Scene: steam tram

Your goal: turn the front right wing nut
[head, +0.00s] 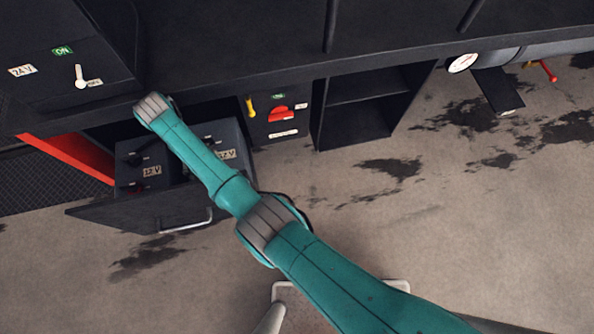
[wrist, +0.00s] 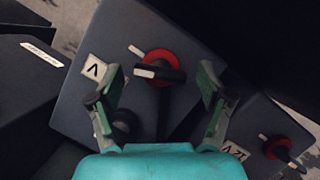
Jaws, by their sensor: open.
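In the wrist view my gripper (wrist: 160,76) is open, its two fingers on either side of a black wing nut (wrist: 168,73) with a pale end on a red round base. No contact with the wing nut shows. A second wing nut (wrist: 279,149) with a red base is at the lower right. A dark knob-like part (wrist: 124,123) is partly hidden by my gripper. In the head view two dark battery boxes, left (head: 128,176) and right (head: 236,136), sit in a pulled-out drawer (head: 150,212). My arm covers part of the right box and hides my gripper there.
A black bench (head: 230,80) overhangs the boxes. A red bar (head: 70,158) is left of the drawer. A panel with a red switch (head: 281,114) and an open shelf (head: 358,115) stand to the right. The stained floor (head: 420,220) is open at the right.

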